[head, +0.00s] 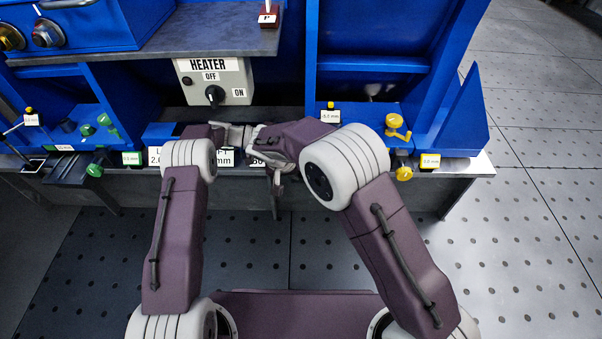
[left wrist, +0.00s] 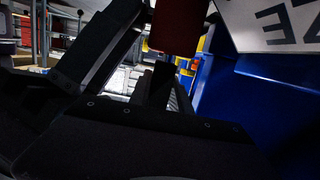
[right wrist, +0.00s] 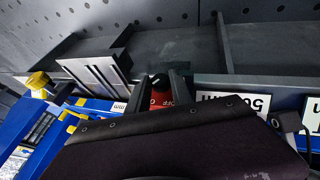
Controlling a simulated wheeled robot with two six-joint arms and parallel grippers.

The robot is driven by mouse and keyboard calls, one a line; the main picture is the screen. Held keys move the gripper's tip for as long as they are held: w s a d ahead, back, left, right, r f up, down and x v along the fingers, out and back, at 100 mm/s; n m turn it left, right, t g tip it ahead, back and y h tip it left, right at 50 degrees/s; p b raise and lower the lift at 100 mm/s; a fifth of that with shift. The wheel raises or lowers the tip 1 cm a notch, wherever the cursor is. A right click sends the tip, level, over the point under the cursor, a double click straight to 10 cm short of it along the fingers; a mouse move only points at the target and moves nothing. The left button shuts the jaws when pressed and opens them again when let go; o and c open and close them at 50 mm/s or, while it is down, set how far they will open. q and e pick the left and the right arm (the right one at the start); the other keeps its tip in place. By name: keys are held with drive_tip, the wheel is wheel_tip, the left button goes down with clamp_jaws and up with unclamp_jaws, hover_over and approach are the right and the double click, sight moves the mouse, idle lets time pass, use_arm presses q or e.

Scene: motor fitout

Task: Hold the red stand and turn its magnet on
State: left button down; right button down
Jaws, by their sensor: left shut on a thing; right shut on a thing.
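The red stand is hidden behind my arms in the head view. In the right wrist view its red base (right wrist: 160,99) shows between the fingers, with a black knob (right wrist: 159,82) and small white lettering too small to read surely. My right gripper (head: 264,142) is shut on the knob. In the left wrist view a dark red cylinder (left wrist: 176,30), apparently the stand's handle, stands at the top between dark fingers. My left gripper (head: 229,133) is shut on it. Both grippers are close together above the low bench. Which way the knob is turned is unclear.
A heater box (head: 215,80) with an OFF/ON knob stands just behind the grippers. Blue frames flank it. Yellow-knobbed (head: 395,122) and green-knobbed (head: 95,169) gauges stand along the bench (head: 468,165). Another red piece (head: 268,14) marked P sits on the upper shelf.

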drive_tip(key=c, duration=1.1)
unclamp_jaws()
drive_tip(key=v, duration=1.2)
